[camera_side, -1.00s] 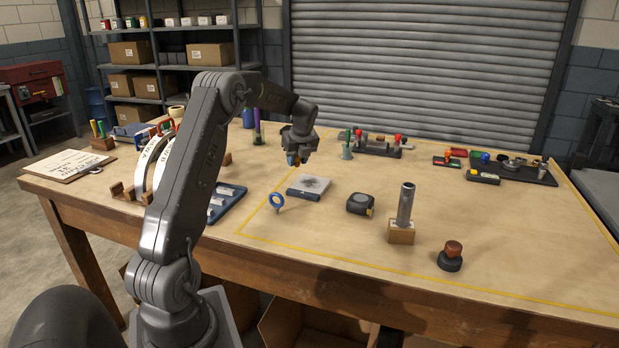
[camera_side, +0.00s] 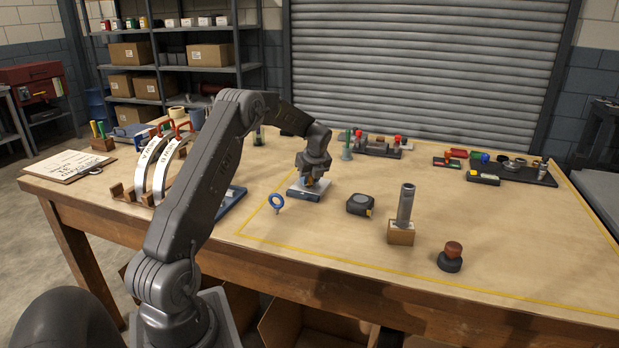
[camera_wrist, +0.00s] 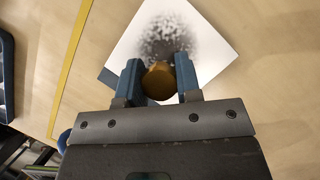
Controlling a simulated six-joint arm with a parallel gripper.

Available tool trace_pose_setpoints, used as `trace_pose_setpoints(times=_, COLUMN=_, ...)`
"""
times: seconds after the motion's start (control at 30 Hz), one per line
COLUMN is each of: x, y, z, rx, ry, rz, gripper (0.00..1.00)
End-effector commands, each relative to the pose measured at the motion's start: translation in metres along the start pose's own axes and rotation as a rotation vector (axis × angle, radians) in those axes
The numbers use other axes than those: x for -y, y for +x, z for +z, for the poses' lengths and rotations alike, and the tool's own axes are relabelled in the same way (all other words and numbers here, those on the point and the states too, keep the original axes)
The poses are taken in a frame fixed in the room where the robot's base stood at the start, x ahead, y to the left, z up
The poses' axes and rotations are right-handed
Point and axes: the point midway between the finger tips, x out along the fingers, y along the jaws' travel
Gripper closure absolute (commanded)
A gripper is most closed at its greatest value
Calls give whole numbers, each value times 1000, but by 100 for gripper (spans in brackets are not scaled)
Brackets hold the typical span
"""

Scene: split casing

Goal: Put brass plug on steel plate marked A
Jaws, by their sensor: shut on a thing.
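My gripper (camera_side: 311,182) is shut on the brass plug, a round golden piece (camera_wrist: 159,81) seen between the blue fingers in the wrist view. The steel plate (camera_side: 297,190) is a pale flat square with a blue front edge, under my gripper in the side view. In the wrist view the plate (camera_wrist: 207,48) is white with a dark speckled patch, and the plug overlaps the patch's near side. I cannot tell whether the plug touches the plate. No letter A can be read on it.
A tape measure (camera_side: 360,204) lies to the right. Farther right are a steel tube in a wooden block (camera_side: 402,228) and a brown-topped stamp (camera_side: 451,256). The table front between them is clear.

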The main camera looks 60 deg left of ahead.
Motion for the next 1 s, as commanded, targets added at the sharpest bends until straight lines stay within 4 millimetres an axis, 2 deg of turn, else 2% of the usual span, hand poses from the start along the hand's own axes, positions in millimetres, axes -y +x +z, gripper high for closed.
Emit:
trace_pose_setpoints(times=0.03, x=0, y=2, z=-1, rx=0, ry=0, rz=0, gripper=96)
trace_pose_setpoints(times=0.07, x=0, y=2, z=-1, rx=-1, ry=1, rz=1, gripper=67)
trace_pose_setpoints(times=0.3, x=0, y=2, z=-1, rx=-1, ry=0, rz=1, gripper=44)
trace_pose_setpoints(times=0.57, x=0, y=1, z=0, rx=0, ry=0, rz=0, gripper=43)
trace_pose_setpoints(times=0.67, x=0, y=-5, z=1, rx=1, ry=0, rz=-1, gripper=43)
trace_pose_setpoints(times=0.77, x=0, y=-19, z=1, rx=2, ry=0, rz=-3, gripper=43)
trace_pose_setpoints(times=1.0, x=1, y=-70, z=1, rx=2, ry=0, rz=-4, gripper=43)
